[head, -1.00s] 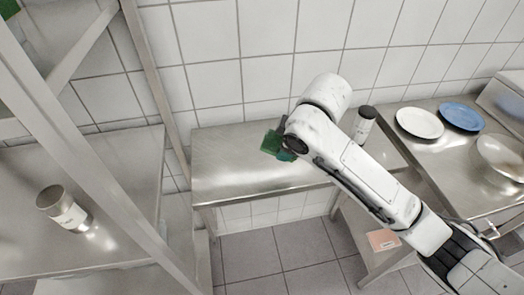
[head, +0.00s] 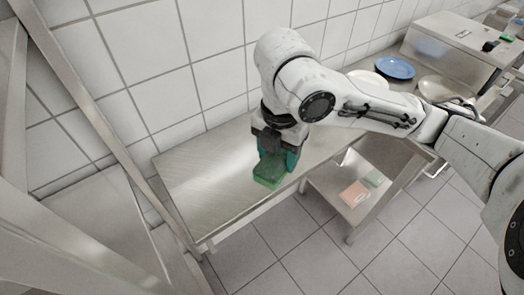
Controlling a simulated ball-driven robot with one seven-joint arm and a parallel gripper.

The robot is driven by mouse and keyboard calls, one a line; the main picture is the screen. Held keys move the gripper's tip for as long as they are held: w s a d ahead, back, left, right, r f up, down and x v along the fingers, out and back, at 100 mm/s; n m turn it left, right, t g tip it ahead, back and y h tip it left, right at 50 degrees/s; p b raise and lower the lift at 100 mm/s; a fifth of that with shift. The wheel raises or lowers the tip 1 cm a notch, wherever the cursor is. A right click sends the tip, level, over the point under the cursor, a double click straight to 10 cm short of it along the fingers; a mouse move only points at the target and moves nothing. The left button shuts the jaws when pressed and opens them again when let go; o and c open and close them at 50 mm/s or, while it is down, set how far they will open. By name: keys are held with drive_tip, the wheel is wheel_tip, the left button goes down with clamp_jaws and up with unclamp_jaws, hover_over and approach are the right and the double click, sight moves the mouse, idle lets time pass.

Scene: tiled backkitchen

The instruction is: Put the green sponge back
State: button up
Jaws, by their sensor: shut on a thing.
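The green sponge (head: 269,174) is a dark green block with a lighter green lower edge. My gripper (head: 277,158) is shut on it, with teal fingers at its sides. The gripper points down and holds the sponge over the front part of the steel table (head: 205,172). I cannot tell whether the sponge touches the tabletop. On the lower shelf (head: 335,187) to the right lie a pink sponge (head: 354,194) and a lighter green flat piece (head: 375,178), side by side.
A steel rack post (head: 100,115) rises at left. The table's left part is bare.

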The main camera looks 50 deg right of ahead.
drive_tip(key=w+d+f, duration=0.2)
drive_tip(key=d, duration=0.1)
drive_tip(key=w+d+f, duration=0.5)
drive_tip(key=d+f, duration=0.1)
drive_tip(key=shift+w+d+f+b, duration=0.1)
drive_tip(key=shift+w+f+b, duration=0.05)
drive_tip(key=shift+w+b, duration=0.15)
drive_tip(key=shift+w+d+f, duration=0.2)
drive_tip(key=shift+d+f, duration=0.1)
drive_tip(key=shift+f, duration=0.15)
drive_tip(key=shift+w+d+f+p, duration=0.1)
drive_tip(key=shift+f+p, duration=0.3)
drive_tip(key=shift+f, duration=1.35)
drive_tip(key=o, duration=0.9)
drive_tip(key=shift+o, duration=0.2)
drive_tip(key=shift+r, duration=0.15)
wheel_tip(320, 180, up, 12)
